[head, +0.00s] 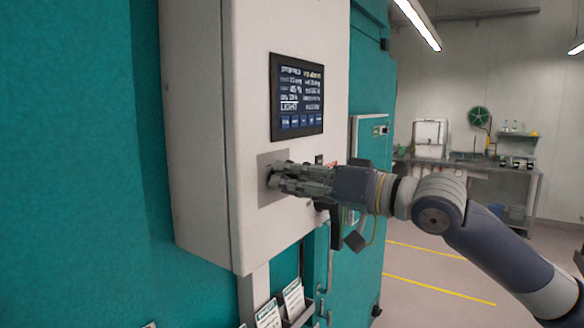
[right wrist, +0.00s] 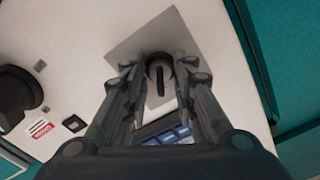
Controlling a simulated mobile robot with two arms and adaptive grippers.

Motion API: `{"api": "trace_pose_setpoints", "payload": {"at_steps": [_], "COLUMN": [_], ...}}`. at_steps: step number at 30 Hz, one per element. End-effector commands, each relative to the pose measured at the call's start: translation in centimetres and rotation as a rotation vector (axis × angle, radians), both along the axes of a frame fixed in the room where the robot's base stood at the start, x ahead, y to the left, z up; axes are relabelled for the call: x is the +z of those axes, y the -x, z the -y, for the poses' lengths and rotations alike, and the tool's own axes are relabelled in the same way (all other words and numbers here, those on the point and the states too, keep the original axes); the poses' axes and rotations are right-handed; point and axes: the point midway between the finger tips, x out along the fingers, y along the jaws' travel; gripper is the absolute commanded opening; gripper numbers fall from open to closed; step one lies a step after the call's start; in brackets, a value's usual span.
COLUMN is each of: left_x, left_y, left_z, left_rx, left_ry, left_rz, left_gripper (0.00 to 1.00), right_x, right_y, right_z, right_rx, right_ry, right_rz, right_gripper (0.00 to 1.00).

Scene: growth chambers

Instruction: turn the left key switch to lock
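The key switch (right wrist: 160,78) is a round dark switch with an upright bar across its face, on a grey square plate (right wrist: 130,48) in the right wrist view. In the head view the plate (head: 266,161) is on the white control box, below the screen, and the switch is mostly hidden by my fingers. My right gripper (head: 272,177) reaches in from the right up to the plate. In the right wrist view its two fingers (right wrist: 161,70) stand on either side of the switch, with gaps visible between them and the bar. My left gripper is out of view.
The white control box (head: 200,120) with a lit screen (head: 297,97) hangs on a teal wall. A large black knob (right wrist: 15,95) and a red-and-white label (right wrist: 41,128) are beside the plate. Cards in a holder (head: 293,300) are below. Open floor lies at the right.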

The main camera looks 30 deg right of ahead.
Motion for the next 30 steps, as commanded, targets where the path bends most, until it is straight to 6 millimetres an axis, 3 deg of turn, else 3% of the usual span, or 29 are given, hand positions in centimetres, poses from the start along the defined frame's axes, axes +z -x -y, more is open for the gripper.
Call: {"api": "trace_pose_setpoints", "payload": {"at_steps": [11, 15, 30], "left_x": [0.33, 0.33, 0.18], "left_y": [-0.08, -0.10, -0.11], "left_z": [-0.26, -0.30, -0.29], "left_rx": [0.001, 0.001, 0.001], "left_ry": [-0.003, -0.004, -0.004], "left_rz": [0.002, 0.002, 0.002], "left_gripper": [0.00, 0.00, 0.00], "right_x": [-0.06, -0.06, -0.06], "right_y": [-0.29, -0.28, -0.27], "right_z": [-0.17, -0.15, -0.13], "right_rx": [0.001, 0.001, 0.001], "right_ry": [0.001, 0.001, 0.072], "right_rz": [0.001, 0.001, 0.030], "right_gripper": [0.26, 0.00, 0.00]}}
